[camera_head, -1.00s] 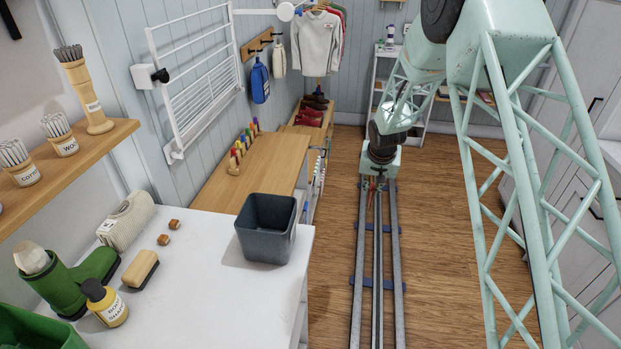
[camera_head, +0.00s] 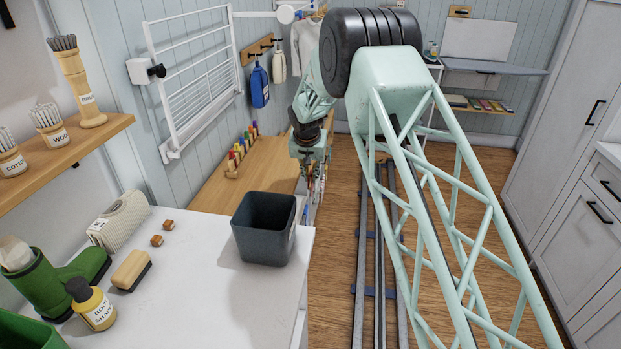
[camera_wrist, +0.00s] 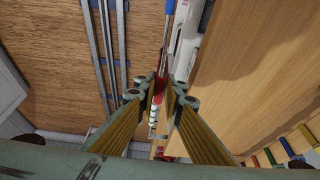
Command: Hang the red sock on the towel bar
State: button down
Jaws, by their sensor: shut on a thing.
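My gripper (camera_head: 314,182) hangs fingers down beside the right edge of the wooden counter, beyond the grey bin. In the wrist view my gripper (camera_wrist: 160,92) is shut on a small red piece of cloth, the red sock (camera_wrist: 160,84), pinched between the fingertips. Most of the sock is hidden by the fingers. A white wall rack with several bars (camera_head: 150,62) is on the left wall, left of my gripper. I cannot tell which of these is the towel bar.
A dark grey bin (camera_head: 264,228) stands on the white top (camera_head: 215,285) near its right edge. Colored pegs stand along the back of the wooden counter (camera_head: 250,180). Blue and white bottles hang from wall hooks. Floor rails (camera_head: 375,250) run right of the counter.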

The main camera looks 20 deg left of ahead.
dwell(0.7)
jog(key=shift+f+b, duration=0.8)
jog(key=shift+f, duration=0.15)
jog(key=shift+f+b, duration=0.8)
jog(key=shift+f, duration=0.45)
dwell(0.5)
jog(key=shift+f+b, duration=0.45)
jog(key=shift+f, duration=1.85)
jog(key=c, duration=2.7)
grip_release()
jog(key=shift+s+r, duration=0.1)
jog(key=shift+r, duration=0.1)
jog(key=shift+v, duration=5.85)
